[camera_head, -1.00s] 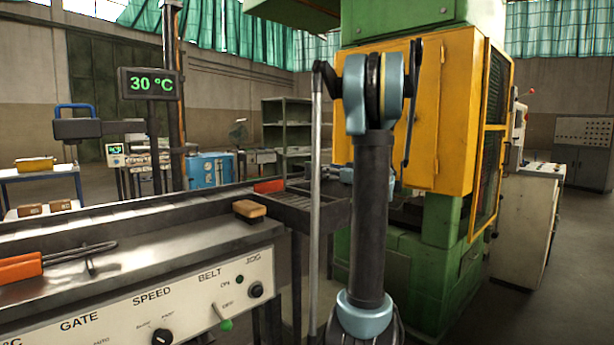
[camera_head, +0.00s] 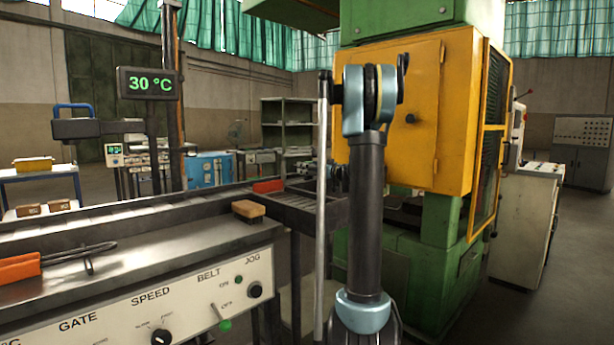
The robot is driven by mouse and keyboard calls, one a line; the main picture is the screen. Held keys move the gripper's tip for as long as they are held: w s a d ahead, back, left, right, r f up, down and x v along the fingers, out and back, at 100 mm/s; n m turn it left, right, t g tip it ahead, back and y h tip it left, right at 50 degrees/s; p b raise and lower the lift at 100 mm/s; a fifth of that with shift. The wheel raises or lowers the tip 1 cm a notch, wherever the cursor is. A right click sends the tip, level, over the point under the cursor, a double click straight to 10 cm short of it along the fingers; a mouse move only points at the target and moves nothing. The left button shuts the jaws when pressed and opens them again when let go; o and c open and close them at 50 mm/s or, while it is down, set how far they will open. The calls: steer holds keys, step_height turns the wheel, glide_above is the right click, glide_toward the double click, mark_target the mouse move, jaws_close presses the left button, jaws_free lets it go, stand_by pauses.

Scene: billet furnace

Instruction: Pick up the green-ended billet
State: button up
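No billet with a green end can be made out in this view. My arm stands upright right of centre, and its upper part is hidden behind the blue elbow joint. A dark and light-blue part of my arm's far end, with what looks like my gripper (camera_head: 309,168), shows small behind the metal rod, above the roller table. Its fingers are too small and too covered to tell whether they are open or shut, or whether they hold anything.
The conveyor bench (camera_head: 130,255) fills the lower left, with a brown block (camera_head: 249,208), a red block (camera_head: 268,186) and an orange-handled tool (camera_head: 20,268). The roller table (camera_head: 310,202) adjoins it. A green-and-yellow press (camera_head: 440,130) stands behind my arm. Floor is clear at right.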

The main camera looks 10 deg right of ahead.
steer(key=shift+w+a, duration=0.15)
steer(key=shift+w, duration=0.05)
jaws_close()
steer(key=shift+r, duration=0.15)
step_height(320, 180, up, 18)
stand_by(0.7)
